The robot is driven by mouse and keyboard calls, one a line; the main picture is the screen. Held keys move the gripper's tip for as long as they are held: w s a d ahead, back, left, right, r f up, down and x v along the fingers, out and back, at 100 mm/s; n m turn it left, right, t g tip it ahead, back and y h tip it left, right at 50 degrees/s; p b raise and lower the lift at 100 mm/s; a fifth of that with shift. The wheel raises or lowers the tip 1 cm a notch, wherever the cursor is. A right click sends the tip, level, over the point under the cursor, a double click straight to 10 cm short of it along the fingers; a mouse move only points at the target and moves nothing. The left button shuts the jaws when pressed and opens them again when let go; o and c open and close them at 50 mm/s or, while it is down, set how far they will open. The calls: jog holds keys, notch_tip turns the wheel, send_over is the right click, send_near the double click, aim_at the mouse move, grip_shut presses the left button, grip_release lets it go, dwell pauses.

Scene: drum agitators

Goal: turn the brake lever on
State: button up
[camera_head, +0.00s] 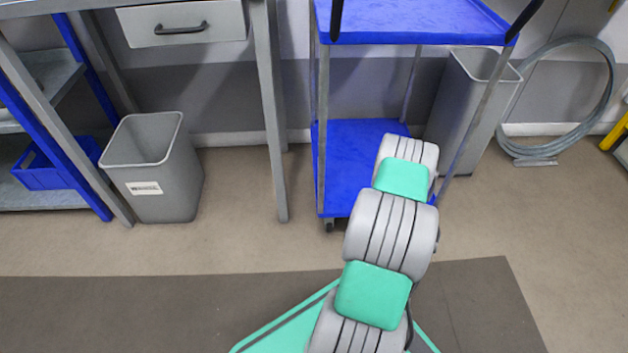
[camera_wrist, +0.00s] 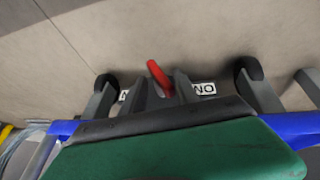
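The red brake lever (camera_wrist: 157,73) shows in the wrist view, tilted slightly with its tip to the upper left. My gripper (camera_wrist: 162,80) has its two dark fingers apart, one on each side of the lever. I see no clear grip on it, and contact cannot be told. A white label (camera_wrist: 205,88) that reads ON, upside down, is right of the fingers. Another white label (camera_wrist: 124,96) on the left is mostly hidden. In the head view the blue cart (camera_head: 345,140) stands in front of my arm. The lever and gripper are hidden there.
Cart casters stand left (camera_wrist: 106,82) and right (camera_wrist: 248,70) of the fingers. A grey bin (camera_head: 155,175) and a workbench leg (camera_head: 268,110) are left of the cart. Another grey bin (camera_head: 465,105) stands behind its right side.

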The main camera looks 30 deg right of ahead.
jog(key=shift+s+d+t+y, duration=0.3)
jog(key=shift+t+y, duration=0.1)
jog(key=shift+y, duration=0.2)
jog(key=w+p+v, duration=0.1)
jog(key=p+v, duration=0.4)
jog(key=v, duration=0.3)
jog(key=w+a+r+n+y+b, duration=0.1)
jog(key=w+a+r, duration=0.4)
jog(key=a+r, duration=0.5)
jog(key=w+a+r+n+y, duration=0.1)
jog(key=w+a+r+n, duration=0.1)
jog(key=w+a+r, duration=0.4)
jog(key=shift+a+r+g+b, duration=0.4)
jog(key=shift+a+r, duration=2)
jog(key=shift+r, duration=1.35)
jog(key=shift+c, duration=0.4)
